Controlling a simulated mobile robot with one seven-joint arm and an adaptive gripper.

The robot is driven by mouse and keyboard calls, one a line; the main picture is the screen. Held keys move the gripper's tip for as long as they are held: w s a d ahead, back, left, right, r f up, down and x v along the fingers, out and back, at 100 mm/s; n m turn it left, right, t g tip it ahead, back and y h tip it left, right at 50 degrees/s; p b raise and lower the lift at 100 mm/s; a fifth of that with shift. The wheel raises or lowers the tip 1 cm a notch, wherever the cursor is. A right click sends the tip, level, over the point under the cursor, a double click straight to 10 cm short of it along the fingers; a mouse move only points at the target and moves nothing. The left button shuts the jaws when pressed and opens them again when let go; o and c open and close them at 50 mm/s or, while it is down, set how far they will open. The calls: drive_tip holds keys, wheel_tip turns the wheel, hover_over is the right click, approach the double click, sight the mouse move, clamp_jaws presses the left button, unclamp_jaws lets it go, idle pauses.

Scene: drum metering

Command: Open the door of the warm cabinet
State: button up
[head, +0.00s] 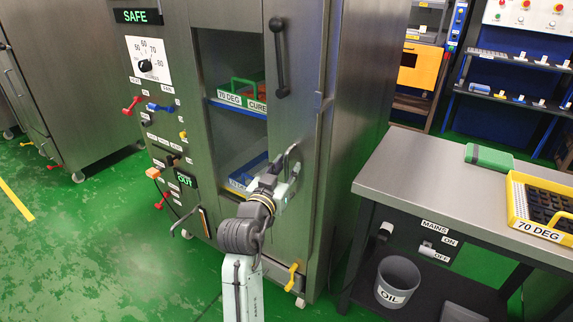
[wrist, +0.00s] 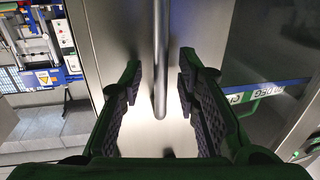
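The warm cabinet (head: 222,150) is a tall grey metal unit with a green SAFE display. Its door panel (head: 300,110) looks shut in its front and carries a dark vertical bar handle (head: 279,57). The handle also shows in the wrist view (wrist: 160,60) as a grey bar. My gripper (head: 290,165) is in front of the door, below the handle in the head view. In the wrist view my gripper (wrist: 159,82) is open, with one finger on each side of the bar's line. I see no finger touching it; depth to the bar is unclear.
Shelves behind the window hold a green tray (head: 240,88) and a blue tray (head: 247,172). A bench (head: 420,170) stands to the right, with a yellow tray (head: 517,205) and an OIL bucket (head: 397,282). Coloured levers project from the cabinet's left panel.

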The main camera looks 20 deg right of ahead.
drive_tip(key=shift+w+d, duration=0.2)
drive_tip(key=shift+w, duration=0.05)
drive_tip(key=shift+c, duration=0.5)
clamp_jaws()
idle(0.4)
